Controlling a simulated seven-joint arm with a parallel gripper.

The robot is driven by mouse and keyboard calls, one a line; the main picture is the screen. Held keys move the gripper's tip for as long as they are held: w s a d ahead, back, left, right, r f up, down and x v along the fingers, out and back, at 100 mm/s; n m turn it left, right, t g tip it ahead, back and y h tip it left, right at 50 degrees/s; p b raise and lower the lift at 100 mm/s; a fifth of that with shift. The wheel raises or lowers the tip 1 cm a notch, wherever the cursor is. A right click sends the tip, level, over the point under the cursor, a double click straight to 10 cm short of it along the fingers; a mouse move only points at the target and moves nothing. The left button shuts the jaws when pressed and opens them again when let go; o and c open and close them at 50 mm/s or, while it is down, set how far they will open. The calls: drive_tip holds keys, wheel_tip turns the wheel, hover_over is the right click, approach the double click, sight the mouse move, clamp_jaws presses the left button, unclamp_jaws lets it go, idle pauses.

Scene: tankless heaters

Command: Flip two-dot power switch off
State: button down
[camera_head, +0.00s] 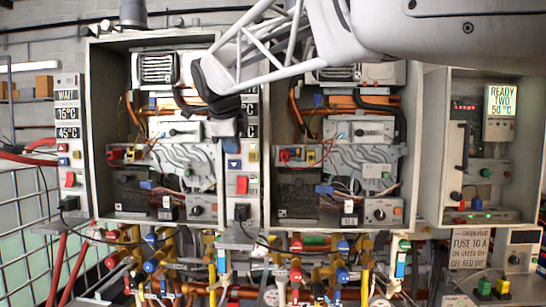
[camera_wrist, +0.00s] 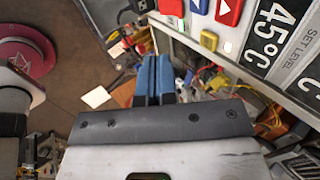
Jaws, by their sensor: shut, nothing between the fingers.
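Two red rocker switches show in the head view: one on the left control strip (camera_head: 70,180) and one on the middle strip (camera_head: 242,184). Dot marks that would tell them apart are too small to read. My gripper (camera_head: 225,128) is shut and empty, in front of the upper part of the middle strip, above its red switch and apart from it. It hides part of that strip's displays. In the wrist view the shut blue fingertips (camera_wrist: 153,78) point toward the lower equipment, and a red switch (camera_wrist: 170,7) is cut by the top edge.
A blue button (camera_head: 233,163) sits below my gripper. Open heater cabinets with hoses and wires flank the middle strip. The right cabinet (camera_head: 505,150) has a display. Pipes and valves (camera_head: 130,255) crowd the lower edge. A sign (camera_head: 470,248) stands at lower right.

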drive_tip(key=shift+s+f+g, duration=0.15)
drive_tip(key=shift+f+g, duration=0.15)
drive_tip(key=shift+f, duration=0.15)
drive_tip(key=shift+f, duration=0.1)
approach(240, 189)
wheel_tip(240, 189, down, 5)
drive_tip(key=w, duration=0.1)
drive_tip(key=shift+w+f, duration=0.35)
drive_tip(key=shift+w, duration=0.2)
drive_tip(key=shift+w+f, duration=0.4)
drive_tip(key=shift+w, duration=0.2)
drive_tip(key=shift+w+f+t, duration=0.2)
drive_tip(key=shift+t, duration=0.3)
drive_tip(key=shift+r, duration=0.8)
